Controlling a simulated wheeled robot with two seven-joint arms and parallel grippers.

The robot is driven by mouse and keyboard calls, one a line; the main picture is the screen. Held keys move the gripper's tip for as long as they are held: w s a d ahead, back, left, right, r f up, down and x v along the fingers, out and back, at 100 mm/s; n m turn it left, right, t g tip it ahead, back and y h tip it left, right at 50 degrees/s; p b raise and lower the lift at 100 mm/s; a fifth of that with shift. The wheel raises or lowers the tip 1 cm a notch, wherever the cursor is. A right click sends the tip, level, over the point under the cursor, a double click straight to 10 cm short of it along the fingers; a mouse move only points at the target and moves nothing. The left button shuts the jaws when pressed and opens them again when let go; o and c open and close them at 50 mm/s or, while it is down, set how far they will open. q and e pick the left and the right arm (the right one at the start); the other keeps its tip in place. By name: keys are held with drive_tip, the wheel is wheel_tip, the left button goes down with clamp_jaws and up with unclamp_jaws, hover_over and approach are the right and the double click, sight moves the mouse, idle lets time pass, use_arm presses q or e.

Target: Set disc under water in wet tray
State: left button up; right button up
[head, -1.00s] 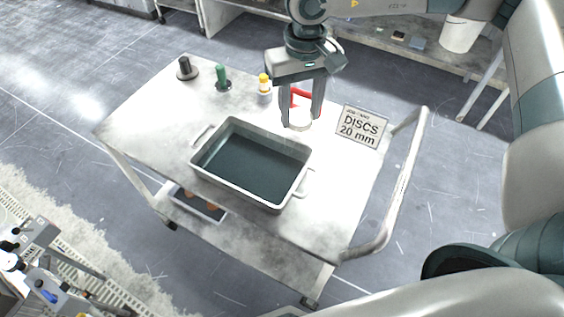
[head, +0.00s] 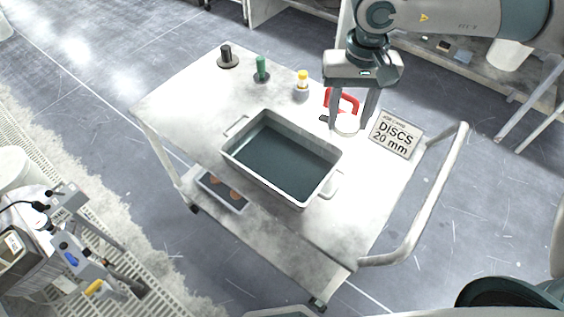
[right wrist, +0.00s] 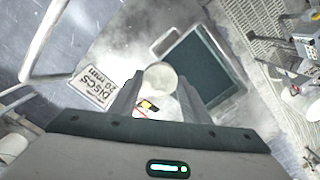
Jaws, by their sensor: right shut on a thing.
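The wet tray (head: 262,184) is a grey rectangular pan with dark water in it, standing mid-table. It also shows in the right wrist view (right wrist: 240,92). My right gripper (head: 350,122) is at the table's back right, between the tray and the sign. It is shut on a pale round disc (right wrist: 160,76), which sits between its fingertips. The disc shows as a whitish round shape in the head view (head: 347,125). It is outside the tray, and its height above the table is hard to tell. My left gripper is not in view.
A sign reading "DISCS 20 mm" (head: 396,134) is right of the gripper. A red-handled thing (head: 343,97) is partly hidden behind the fingers. A yellow-capped bottle (head: 301,88), a green-topped thing (head: 261,68) and a black-topped thing (head: 227,58) stand along the back edge.

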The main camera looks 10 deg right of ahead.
sight(343, 131)
drive_tip(key=m, duration=0.1)
drive_tip(key=f+m, duration=0.1)
drive_tip(key=s+m, duration=0.1)
drive_tip(key=m, duration=0.1)
drive_tip(key=shift+a+f, duration=0.35)
drive_tip(key=shift+f, duration=0.05)
drive_tip(key=m, duration=0.2)
drive_tip(key=f+m, duration=0.1)
drive_tip(key=shift+s+a+f, duration=0.1)
drive_tip(key=shift+s+a, duration=0.1)
drive_tip(key=shift+s, duration=0.05)
drive_tip(key=m, duration=0.1)
drive_tip(key=f+m, duration=0.1)
drive_tip(key=m, duration=0.1)
drive_tip(key=shift+s+a+f+b, duration=0.1)
drive_tip(key=shift+s+a+b, duration=0.1)
drive_tip(key=shift+s+b, duration=0.15)
drive_tip(key=s+f+m, duration=0.1)
drive_tip(key=f+m, duration=0.2)
drive_tip(key=m, duration=0.7)
drive_tip(key=s+a+f+m+b, duration=0.1)
drive_tip(key=s+f+m, duration=0.1)
drive_tip(key=m, duration=0.7)
drive_tip(key=shift+s+f+m, duration=0.25)
drive_tip(key=shift+f+m, duration=0.15)
drive_tip(key=shift+w, duration=0.1)
